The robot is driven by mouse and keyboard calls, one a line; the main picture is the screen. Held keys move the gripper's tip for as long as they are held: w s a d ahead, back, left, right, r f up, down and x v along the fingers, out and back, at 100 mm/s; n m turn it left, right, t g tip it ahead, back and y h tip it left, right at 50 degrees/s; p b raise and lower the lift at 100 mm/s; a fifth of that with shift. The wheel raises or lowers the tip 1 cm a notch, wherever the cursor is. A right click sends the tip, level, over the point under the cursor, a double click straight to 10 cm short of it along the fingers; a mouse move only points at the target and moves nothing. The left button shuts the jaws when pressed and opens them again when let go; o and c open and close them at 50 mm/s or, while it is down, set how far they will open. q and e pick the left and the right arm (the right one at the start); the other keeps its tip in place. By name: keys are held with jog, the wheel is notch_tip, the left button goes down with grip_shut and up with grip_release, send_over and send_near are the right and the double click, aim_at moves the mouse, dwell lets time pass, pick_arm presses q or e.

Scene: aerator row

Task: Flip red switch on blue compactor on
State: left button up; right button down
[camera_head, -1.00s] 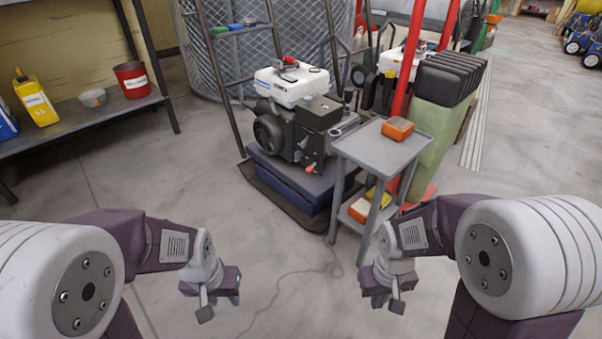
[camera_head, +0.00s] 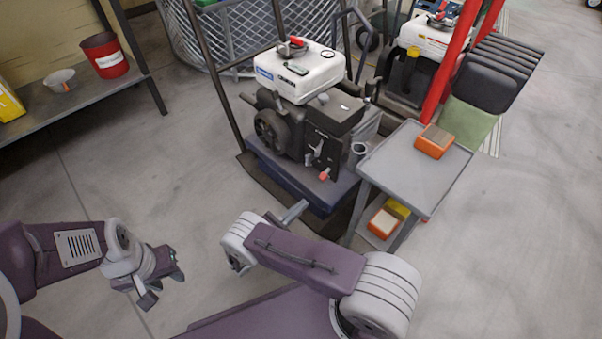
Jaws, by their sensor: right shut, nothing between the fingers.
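The blue compactor stands on the floor at centre, with a dark blue base (camera_head: 275,170), a black engine (camera_head: 290,125) and a white tank (camera_head: 300,75) on top. A small red switch (camera_head: 324,174) shows low on the engine's dark front panel. My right gripper (camera_head: 292,212) is shut and empty, just in front of the base, apart from and below the red switch; my own wrist and forearm hide most of it. My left gripper (camera_head: 155,288) is at lower left, away from the compactor, and I cannot tell whether its fingers are open.
A grey cart (camera_head: 410,185) with an orange-and-brown block (camera_head: 434,141) stands close at the compactor's right. A second white-tanked machine (camera_head: 425,40) is behind. A shelf (camera_head: 85,100) with a red bucket (camera_head: 104,55) stands at left. Floor between shelf and compactor is clear.

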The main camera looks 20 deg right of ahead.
aim_at(326, 173)
jog(key=shift+w+a, duration=0.15)
jog(key=shift+w, duration=0.05)
jog(key=b+x, duration=0.3)
jog(key=x, duration=0.6)
jog(key=shift+d, duration=0.25)
jog(key=shift+w+d+r, duration=0.1)
jog(key=shift+w+d, duration=0.05)
jog(key=shift+d, duration=0.05)
